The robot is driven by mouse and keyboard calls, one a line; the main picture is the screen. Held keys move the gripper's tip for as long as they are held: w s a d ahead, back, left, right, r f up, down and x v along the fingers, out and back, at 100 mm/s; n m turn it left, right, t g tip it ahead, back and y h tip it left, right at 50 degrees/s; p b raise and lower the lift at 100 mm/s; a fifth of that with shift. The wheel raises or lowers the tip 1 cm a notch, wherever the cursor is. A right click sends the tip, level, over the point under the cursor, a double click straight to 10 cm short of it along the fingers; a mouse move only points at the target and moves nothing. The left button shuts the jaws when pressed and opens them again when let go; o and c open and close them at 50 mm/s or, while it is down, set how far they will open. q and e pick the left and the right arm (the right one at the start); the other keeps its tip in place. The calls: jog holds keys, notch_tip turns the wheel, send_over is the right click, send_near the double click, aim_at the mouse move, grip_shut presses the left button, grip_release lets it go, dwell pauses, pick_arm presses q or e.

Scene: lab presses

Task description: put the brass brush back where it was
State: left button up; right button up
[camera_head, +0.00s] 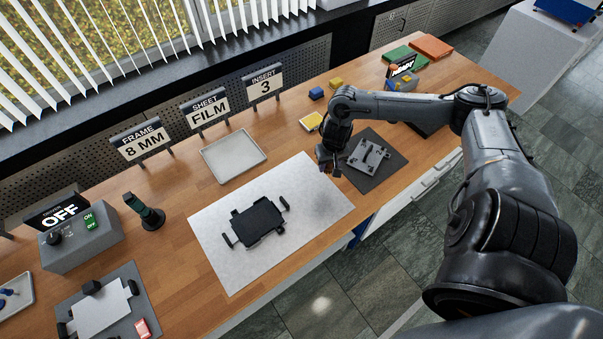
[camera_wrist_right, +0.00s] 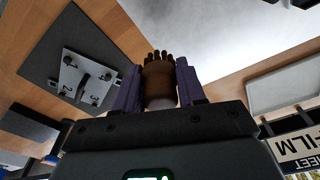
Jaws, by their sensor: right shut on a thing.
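My right gripper (camera_wrist_right: 160,92) is shut on the brass brush (camera_wrist_right: 158,75), whose brown body and dark bristle tufts show between the two purple-grey fingers in the wrist view. In the head view the right gripper (camera_head: 328,164) hangs above the table between the white sheet (camera_head: 318,198) and the dark grey mat (camera_head: 391,178). The brush is too small and dark to make out clearly there. On the mat sits a metal plate fixture (camera_head: 367,156), which also shows in the wrist view (camera_wrist_right: 80,78). My left gripper is not in view.
A black frame (camera_head: 258,222) lies on the white sheet. A pale empty tray (camera_head: 233,157) stands behind it, below signs reading 8 MM, FILM and 3. Yellow and blue blocks (camera_head: 316,94) lie behind my right arm.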

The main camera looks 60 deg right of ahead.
jog(key=b, duration=0.1)
send_over(301, 176)
jog(key=f, duration=0.5)
jog(key=shift+s+a+f, duration=0.25)
jog(key=shift+f, duration=0.05)
jog(key=shift+f+b, duration=0.6)
jog(key=shift+f, duration=1.45)
jog(key=o, duration=1.2)
jog(key=shift+f, duration=0.15)
